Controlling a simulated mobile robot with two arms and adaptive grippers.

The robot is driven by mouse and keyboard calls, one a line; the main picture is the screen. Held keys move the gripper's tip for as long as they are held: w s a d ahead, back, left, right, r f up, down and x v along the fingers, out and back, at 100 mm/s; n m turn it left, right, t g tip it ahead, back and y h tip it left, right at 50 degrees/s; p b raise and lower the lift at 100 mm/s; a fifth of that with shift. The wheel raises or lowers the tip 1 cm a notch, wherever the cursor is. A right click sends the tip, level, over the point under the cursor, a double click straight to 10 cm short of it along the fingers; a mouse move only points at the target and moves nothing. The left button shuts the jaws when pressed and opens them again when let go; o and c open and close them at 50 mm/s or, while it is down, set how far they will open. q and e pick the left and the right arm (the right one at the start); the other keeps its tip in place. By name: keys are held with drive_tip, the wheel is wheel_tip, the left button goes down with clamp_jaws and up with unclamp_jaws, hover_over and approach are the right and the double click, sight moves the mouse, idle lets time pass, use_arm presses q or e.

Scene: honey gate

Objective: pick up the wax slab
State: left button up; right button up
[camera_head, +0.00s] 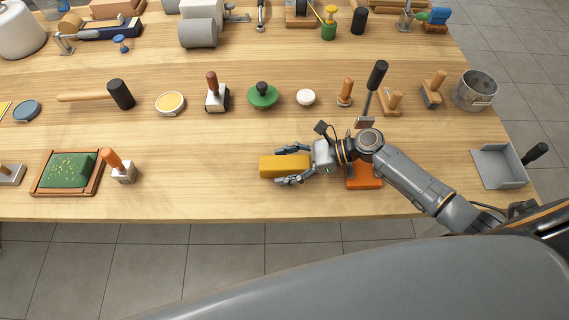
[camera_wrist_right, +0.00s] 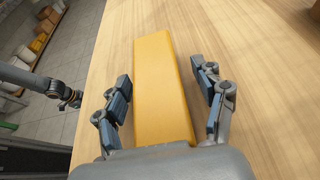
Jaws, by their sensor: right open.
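The wax slab (camera_head: 283,166) is a yellow-orange block lying on the wooden table near its front edge. My right gripper (camera_head: 291,165) is open, with one finger on each side of the slab's right part. In the right wrist view the slab (camera_wrist_right: 160,80) runs lengthwise between the two open fingers of the gripper (camera_wrist_right: 165,92). A gap shows between each finger and the slab there. The slab's near end is hidden behind the gripper body. My left gripper is not seen in the head view; an arm part shows at the left of the wrist view.
An orange block (camera_head: 366,183) lies partly under my right wrist. Several handled tools line the table's middle, including a green one (camera_head: 263,96). Table left of the slab is clear.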

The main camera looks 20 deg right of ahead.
drive_tip(key=c, duration=1.4)
drive_tip(key=shift+c, duration=0.3)
drive_tip(key=shift+r, duration=0.15)
